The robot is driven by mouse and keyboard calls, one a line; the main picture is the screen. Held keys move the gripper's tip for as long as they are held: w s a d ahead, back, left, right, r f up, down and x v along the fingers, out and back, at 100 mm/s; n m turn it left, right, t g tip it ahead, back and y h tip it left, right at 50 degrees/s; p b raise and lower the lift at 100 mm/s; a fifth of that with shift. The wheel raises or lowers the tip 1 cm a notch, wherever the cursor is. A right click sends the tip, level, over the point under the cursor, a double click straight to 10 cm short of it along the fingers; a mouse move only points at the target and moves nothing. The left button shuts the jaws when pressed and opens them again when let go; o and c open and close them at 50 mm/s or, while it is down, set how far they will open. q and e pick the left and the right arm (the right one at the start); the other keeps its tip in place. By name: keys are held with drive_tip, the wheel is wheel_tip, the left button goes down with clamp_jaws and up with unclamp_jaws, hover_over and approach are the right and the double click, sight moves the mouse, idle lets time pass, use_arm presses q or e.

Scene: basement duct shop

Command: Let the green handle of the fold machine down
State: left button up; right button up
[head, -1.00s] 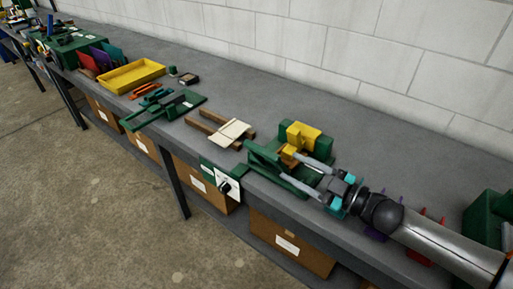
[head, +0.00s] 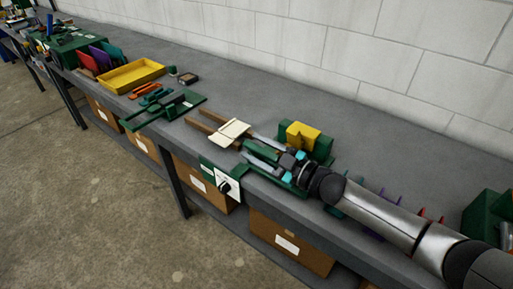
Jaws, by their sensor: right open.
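A green machine with a yellow block (head: 303,136) on its back part stands on the grey bench, right of centre; I take it for the fold machine. Its long green bed (head: 268,174) runs along the bench's front side, partly hidden by my right arm. I cannot make out which green part is the handle. My right gripper (head: 248,148) is open over the bed's left end, its fingers pointing left towards a pale sheet (head: 231,132). Nothing shows between the fingers; contact cannot be told. My left gripper is out of view.
The sheet lies on two wooden strips (head: 206,130). A white plate with a black knob (head: 228,185) hangs at the bench's front edge. Farther left are a green tool (head: 185,103) and a yellow tray (head: 131,76). Bare bench (head: 350,150) lies behind my arm.

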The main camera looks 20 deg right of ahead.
clamp_jaws()
idle(0.5)
idle(1.0)
